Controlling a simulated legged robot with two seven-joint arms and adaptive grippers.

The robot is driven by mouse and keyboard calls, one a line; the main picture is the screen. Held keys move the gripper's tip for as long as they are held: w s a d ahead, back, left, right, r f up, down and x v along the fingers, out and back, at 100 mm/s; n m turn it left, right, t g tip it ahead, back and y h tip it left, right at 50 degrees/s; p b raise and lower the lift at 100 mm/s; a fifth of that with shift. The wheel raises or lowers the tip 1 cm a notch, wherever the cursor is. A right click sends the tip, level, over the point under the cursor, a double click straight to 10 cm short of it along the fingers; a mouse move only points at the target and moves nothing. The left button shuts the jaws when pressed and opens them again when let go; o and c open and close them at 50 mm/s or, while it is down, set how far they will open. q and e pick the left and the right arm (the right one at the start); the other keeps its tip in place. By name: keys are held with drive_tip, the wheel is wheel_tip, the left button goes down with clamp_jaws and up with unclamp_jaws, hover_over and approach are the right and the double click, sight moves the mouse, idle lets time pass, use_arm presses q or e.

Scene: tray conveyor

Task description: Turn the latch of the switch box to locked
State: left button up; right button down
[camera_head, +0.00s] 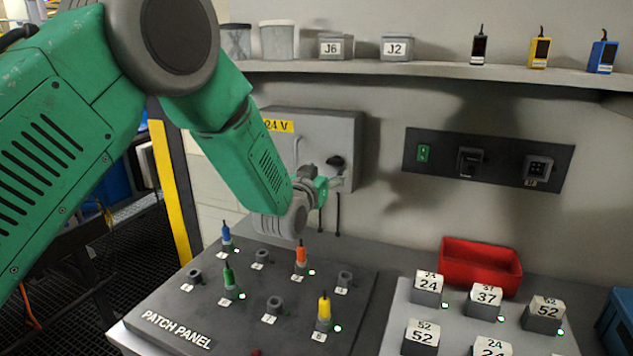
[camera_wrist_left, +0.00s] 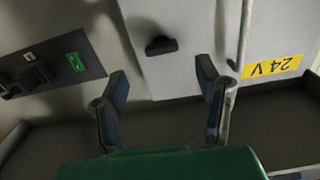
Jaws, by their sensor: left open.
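The switch box (camera_head: 318,135) is a grey wall cabinet with a yellow 24 V label. Its dark latch (camera_head: 337,161) is on the right part of the door. In the left wrist view, where the box appears upside down, the latch (camera_wrist_left: 161,45) is a short dark bar lying roughly level. My left gripper (camera_head: 340,182) is at the box front, just below the latch in the head view. Its two fingers (camera_wrist_left: 163,76) are spread and empty, with the latch showing beyond and between them, apparently untouched. My right gripper is in neither view.
A patch panel (camera_head: 176,312) with coloured plugs lies below my left arm. A red bin (camera_head: 481,267) and numbered blocks stand at the right. A dark socket strip (camera_head: 488,160) is on the wall beside the box. A shelf (camera_head: 420,70) runs above.

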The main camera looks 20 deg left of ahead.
use_arm(q)
drive_tip(key=shift+s+a+f, duration=0.1)
drive_tip(key=shift+s+a, duration=0.15)
drive_tip(key=shift+s, duration=1.2)
drive_tip(key=shift+s+a+f, duration=0.1)
drive_tip(key=shift+s+a, duration=0.1)
drive_tip(key=shift+s, duration=1.2)
